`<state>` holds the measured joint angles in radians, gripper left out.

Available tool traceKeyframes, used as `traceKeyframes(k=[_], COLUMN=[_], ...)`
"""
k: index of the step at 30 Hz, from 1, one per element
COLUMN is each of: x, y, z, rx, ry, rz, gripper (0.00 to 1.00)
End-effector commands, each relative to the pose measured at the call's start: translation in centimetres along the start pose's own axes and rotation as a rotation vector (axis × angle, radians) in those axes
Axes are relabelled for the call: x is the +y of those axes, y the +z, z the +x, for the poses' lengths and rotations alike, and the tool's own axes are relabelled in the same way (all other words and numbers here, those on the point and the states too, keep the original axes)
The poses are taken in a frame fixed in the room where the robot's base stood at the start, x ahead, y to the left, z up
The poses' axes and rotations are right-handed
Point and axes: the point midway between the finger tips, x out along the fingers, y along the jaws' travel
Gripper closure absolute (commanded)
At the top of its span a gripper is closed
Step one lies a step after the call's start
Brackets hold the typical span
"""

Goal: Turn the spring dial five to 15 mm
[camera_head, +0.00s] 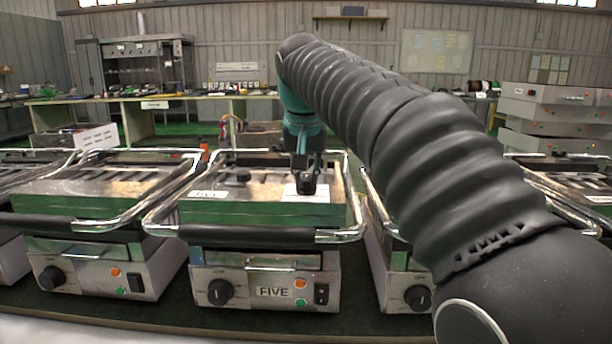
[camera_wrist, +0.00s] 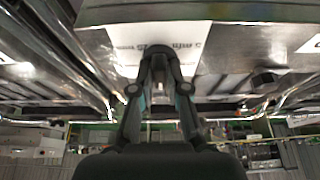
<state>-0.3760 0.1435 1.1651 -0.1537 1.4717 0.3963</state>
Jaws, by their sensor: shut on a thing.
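The grill marked FIVE (camera_head: 273,292) stands in the middle of the head view, its lid down. On the lid top a small dark dial (camera_wrist: 158,50) sits at a white label (camera_head: 300,194) with printed marks. The wrist view shows this label (camera_wrist: 190,38) upside down, its text too blurred to read fully. My gripper (camera_head: 306,184) points down at the dial. Its fingers (camera_wrist: 159,62) are shut on the dial from both sides and hide much of it. The dial's pointer cannot be made out.
A second dark knob (camera_head: 243,177) stands on the same lid to the left; it also shows in the wrist view (camera_wrist: 267,80). A chrome handle frame (camera_head: 354,205) surrounds the lid. Similar grills (camera_head: 90,225) stand close on both sides. A workbench (camera_head: 180,103) is behind.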

Motion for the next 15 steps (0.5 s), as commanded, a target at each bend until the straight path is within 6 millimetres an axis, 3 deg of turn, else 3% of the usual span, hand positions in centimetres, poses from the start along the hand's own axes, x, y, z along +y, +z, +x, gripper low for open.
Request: traceKeyframes(k=[1, 3, 15], x=[-0.06, -0.06, -0.06], y=[-0.08, -0.07, -0.05], z=[-0.03, -0.02, -0.54], rx=[0.003, 0.003, 0.002], ry=[-0.001, -0.001, 0.0], rz=[0.0, 0.0, 0.001], gripper=[0.78, 0.61, 0.6])
